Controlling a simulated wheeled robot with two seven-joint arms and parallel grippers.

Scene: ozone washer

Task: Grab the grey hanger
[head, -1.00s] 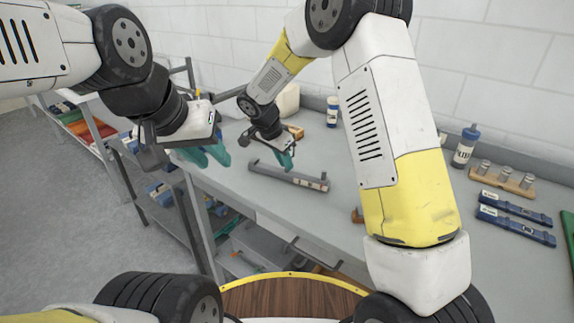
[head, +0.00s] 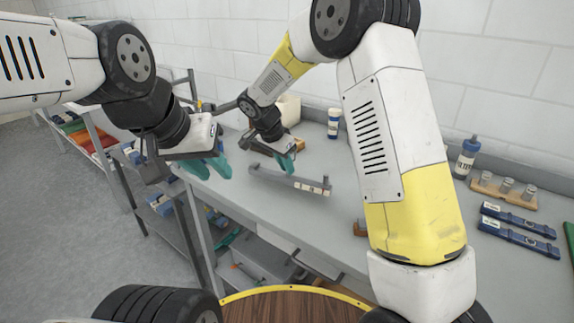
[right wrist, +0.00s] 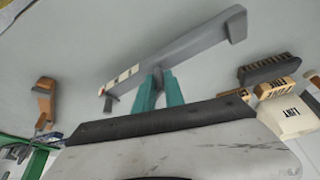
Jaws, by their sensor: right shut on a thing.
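The grey hanger (head: 292,181), a long bar with a bent end and pale labels at the other end, is at the bench's front part. My right gripper (head: 288,162) is shut on it near the middle of the bar. In the right wrist view the teal fingers (right wrist: 158,90) meet the hanger's bar (right wrist: 180,48). I cannot tell clearly whether the bar touches the bench. My left gripper (head: 207,166) is left of the hanger, near the bench's left end; its teal fingers look apart and empty.
The grey bench (head: 400,195) runs along the white wall. A white and blue bottle (head: 334,124), a blue-labelled bottle (head: 466,158), a wooden block with metal cylinders (head: 504,190) and blue bars (head: 518,238) stand to the right. A brush (right wrist: 268,70) lies near the hanger.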

